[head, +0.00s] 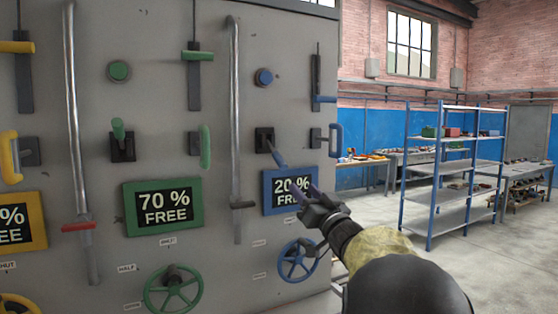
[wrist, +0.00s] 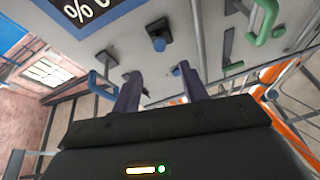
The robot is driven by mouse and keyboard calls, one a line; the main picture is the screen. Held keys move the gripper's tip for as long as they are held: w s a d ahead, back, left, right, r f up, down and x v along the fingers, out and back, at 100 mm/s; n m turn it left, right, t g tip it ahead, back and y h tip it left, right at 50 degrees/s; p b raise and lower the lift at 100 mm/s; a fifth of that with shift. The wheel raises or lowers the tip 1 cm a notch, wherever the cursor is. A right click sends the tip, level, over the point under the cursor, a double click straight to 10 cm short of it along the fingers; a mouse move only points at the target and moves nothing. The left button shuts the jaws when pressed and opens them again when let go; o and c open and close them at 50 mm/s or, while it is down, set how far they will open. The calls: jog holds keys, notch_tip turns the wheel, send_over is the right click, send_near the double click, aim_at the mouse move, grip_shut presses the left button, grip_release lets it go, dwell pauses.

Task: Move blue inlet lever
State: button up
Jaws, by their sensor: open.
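A blue-handled lever (head: 279,157) sticks out of a dark square plate on the grey panel, above the blue "20 % FREE" sign (head: 290,190), and tilts down to the right. In the wrist view the lever (wrist: 158,43) points towards the camera, beyond the fingertips. My gripper (head: 309,193) is in front of the sign, below and right of the lever, and partly covers the sign. In the wrist view my gripper (wrist: 160,78) has its two dark fingers apart with nothing between them. I see no contact with the lever. I cannot read an inlet label beside it.
A blue loop handle (head: 336,139) and a blue slider handle (head: 325,99) are right of the lever. A blue button (head: 264,77) is above and a blue handwheel (head: 298,260) below. A vertical metal pipe (head: 235,120) runs left. A shelf rack (head: 455,170) stands farther right.

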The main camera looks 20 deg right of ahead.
aim_at(279, 161)
jog(key=p+x, duration=0.6)
jog(key=x, duration=0.9)
jog(key=shift+w, duration=0.2)
jog(key=shift+c, duration=0.2)
grip_shut()
